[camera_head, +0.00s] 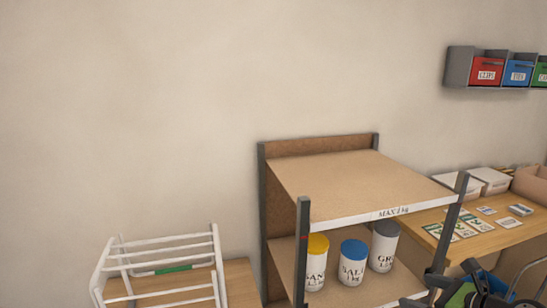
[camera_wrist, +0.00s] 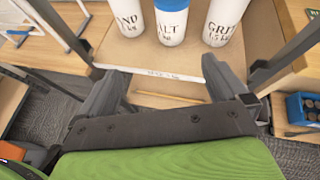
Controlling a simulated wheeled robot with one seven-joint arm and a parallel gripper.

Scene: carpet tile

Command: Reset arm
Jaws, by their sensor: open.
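My gripper (camera_wrist: 165,72) is open and empty in the wrist view, its two dark fingers spread at either side of the shelf's white front edge. I cannot tell whether a finger touches the shelf. Dark parts of my arm show at the lower right of the head view. Three white canisters stand upright on the lower shelf board beyond the gripper: a yellow-lidded one (camera_head: 316,270), a blue-lidded SALT one (camera_head: 352,268) and a grey-lidded one (camera_head: 383,252). They also show at the top of the wrist view, where the SALT canister (camera_wrist: 172,24) is in the middle.
The shelf unit (camera_head: 365,178) has dark posts and an empty top board marked with a maximum load. A white rack (camera_head: 165,255) stands left. A desk (camera_head: 480,240) with cards and white trays is right. Wall bins (camera_head: 487,70) hang upper right. Grey carpet (camera_wrist: 290,155) lies below.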

